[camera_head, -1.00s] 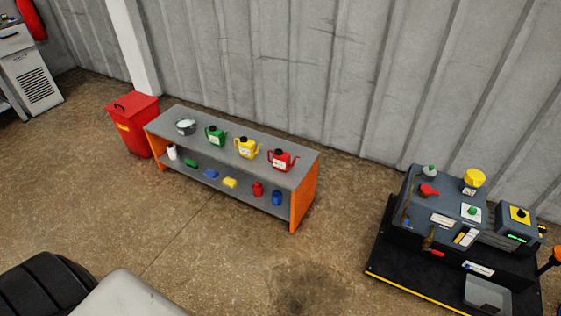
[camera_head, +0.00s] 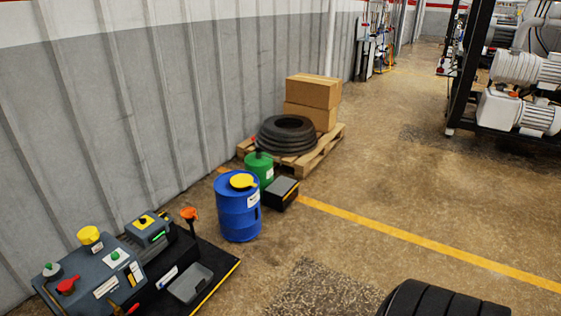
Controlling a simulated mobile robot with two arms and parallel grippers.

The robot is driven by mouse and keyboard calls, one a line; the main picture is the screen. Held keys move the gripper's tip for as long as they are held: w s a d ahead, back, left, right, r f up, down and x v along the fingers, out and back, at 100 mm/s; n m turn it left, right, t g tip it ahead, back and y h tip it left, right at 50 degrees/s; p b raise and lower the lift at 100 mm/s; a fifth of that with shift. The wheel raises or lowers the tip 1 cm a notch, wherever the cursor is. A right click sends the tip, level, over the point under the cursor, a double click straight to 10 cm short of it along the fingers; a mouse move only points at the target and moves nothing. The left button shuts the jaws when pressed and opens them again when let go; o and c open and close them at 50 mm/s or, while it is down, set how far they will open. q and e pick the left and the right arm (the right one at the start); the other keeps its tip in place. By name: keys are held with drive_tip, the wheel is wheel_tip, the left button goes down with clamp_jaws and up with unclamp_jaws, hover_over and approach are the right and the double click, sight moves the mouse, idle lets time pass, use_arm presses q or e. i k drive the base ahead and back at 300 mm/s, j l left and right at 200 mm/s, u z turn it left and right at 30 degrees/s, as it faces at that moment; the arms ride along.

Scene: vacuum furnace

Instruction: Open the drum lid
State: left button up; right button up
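A blue drum (camera_head: 238,213) stands upright on the floor near the centre left of the head view. A yellow lid (camera_head: 242,181) lies on its top and looks closed, though the view is too small to be certain. A white label is on the drum's side. A green drum or can (camera_head: 261,167) with a dark and red top piece stands just behind it. Neither of my grippers is in view.
A grey machine (camera_head: 120,264) on a black platform stands at lower left, close to the drum. A dark box (camera_head: 281,193) sits right of the drum. A pallet (camera_head: 323,150) with tyres and cartons is behind. Open floor lies right.

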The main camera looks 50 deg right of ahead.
sight(241, 180)
drive_tip(key=z, duration=1.4)
drive_tip(key=i+l, duration=0.15)
drive_tip(key=i, duration=0.1)
